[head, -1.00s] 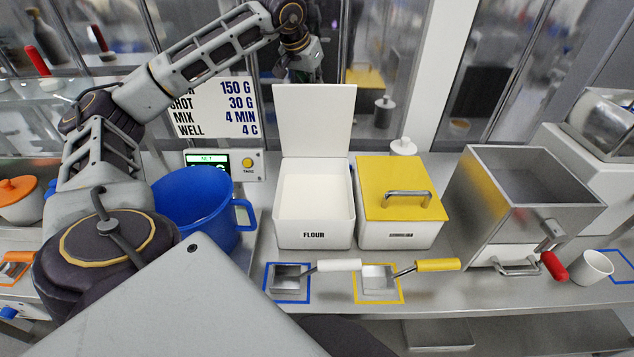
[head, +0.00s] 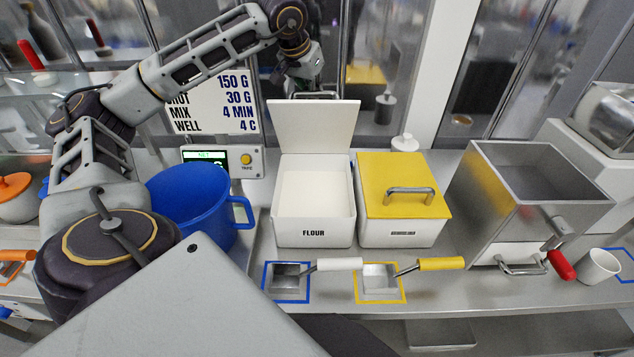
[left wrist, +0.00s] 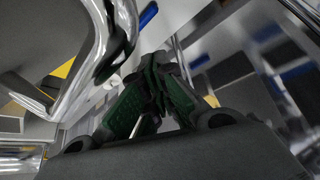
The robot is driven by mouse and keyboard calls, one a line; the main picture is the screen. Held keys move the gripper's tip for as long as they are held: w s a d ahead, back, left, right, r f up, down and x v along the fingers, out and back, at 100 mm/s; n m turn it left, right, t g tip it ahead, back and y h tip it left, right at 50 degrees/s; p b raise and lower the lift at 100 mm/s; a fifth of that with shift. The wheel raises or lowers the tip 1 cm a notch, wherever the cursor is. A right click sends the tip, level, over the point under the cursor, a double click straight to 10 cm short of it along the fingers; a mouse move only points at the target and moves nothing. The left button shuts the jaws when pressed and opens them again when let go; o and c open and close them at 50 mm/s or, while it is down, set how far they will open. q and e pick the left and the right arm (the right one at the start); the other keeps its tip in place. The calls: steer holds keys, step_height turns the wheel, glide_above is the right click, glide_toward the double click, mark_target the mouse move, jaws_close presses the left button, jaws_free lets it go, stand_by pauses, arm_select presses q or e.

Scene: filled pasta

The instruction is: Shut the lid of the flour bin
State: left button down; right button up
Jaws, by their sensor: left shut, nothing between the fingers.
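The white flour bin (head: 313,233) stands on the counter with its front label facing me. Its lid (head: 315,127) is raised at the back edge and stands open, so the white inside shows. My left gripper (head: 316,95) is behind the lid's top edge. Its fingertips are partly hidden by the lid, and I cannot tell whether they touch it. In the left wrist view its dark green fingers (left wrist: 158,70) are together with nothing between them. My right gripper is not in view.
A yellow-lidded bin (head: 405,230) stands right beside the flour bin. A blue jug (head: 195,210) and a scale display (head: 205,157) are to the left. Two scoops (head: 287,277) (head: 380,277) lie in front. A steel hopper (head: 500,215) is at the right. Glass panels stand behind.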

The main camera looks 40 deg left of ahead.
arm_select(q)
steer(key=shift+s+d+b, duration=0.45)
steer(key=shift+s+d, duration=0.65)
steer(key=shift+s, duration=0.2)
steer(key=shift+s+d+b, duration=0.45)
steer(key=shift+s+d, duration=0.6)
steer(key=shift+s, duration=0.2)
steer(key=shift+s+d, duration=0.55)
steer(key=shift+s, duration=0.2)
